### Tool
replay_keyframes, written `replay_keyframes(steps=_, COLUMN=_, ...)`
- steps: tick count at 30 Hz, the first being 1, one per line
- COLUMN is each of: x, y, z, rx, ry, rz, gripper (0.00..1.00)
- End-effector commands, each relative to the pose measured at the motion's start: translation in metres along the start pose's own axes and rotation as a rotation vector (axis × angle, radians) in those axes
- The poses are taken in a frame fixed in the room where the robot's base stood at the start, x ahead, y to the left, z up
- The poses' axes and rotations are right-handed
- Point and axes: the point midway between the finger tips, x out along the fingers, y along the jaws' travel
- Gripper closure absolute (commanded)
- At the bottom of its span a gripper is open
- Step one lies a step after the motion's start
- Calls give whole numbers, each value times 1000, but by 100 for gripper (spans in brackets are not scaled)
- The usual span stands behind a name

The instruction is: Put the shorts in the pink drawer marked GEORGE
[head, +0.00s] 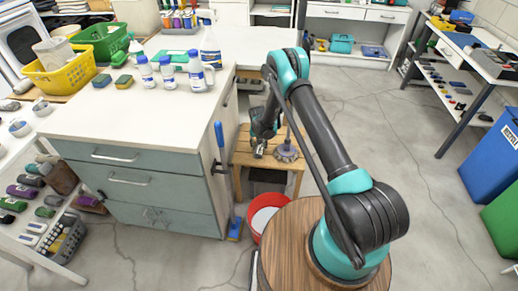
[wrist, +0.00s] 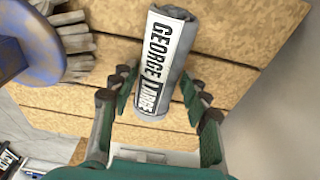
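A rolled grey cloth (wrist: 163,66) with a white and black label reading GEORGE and a second, partly unclear word lies on wooden planks in the wrist view. It looks like the rolled shorts. My gripper (wrist: 160,97) is open, with one finger on each side of the roll's near end and gaps visible beside it. In the head view my gripper (head: 259,151) is low over a small wooden table (head: 242,160); the roll cannot be made out there. No pink drawer shows in either view.
A blue thing with grey bristles (wrist: 78,52) lies left of the roll. A white counter (head: 130,118) with grey-teal drawers (head: 130,180) stands left of the table. A red bucket (head: 256,232) is in front of the table. Open floor (head: 400,160) lies to the right.

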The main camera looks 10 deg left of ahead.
Motion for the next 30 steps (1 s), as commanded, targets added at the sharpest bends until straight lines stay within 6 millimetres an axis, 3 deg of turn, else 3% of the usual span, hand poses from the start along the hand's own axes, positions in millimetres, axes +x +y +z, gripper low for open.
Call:
replay_keyframes(steps=1, x=0, y=0, z=0, rx=0, ry=0, rz=0, gripper=64)
replay_keyframes(steps=8, x=0, y=0, z=0, rx=0, ry=0, rz=0, gripper=92)
replay_keyframes(steps=20, x=-10, y=0, z=-2, rx=0, ry=0, rz=0, gripper=93)
replay_keyframes(steps=25, x=-33, y=0, z=-5, rx=0, ry=0, rz=0, gripper=93)
replay_keyframes(steps=30, x=-78, y=0, z=-11, rx=0, ry=0, rz=0, gripper=93)
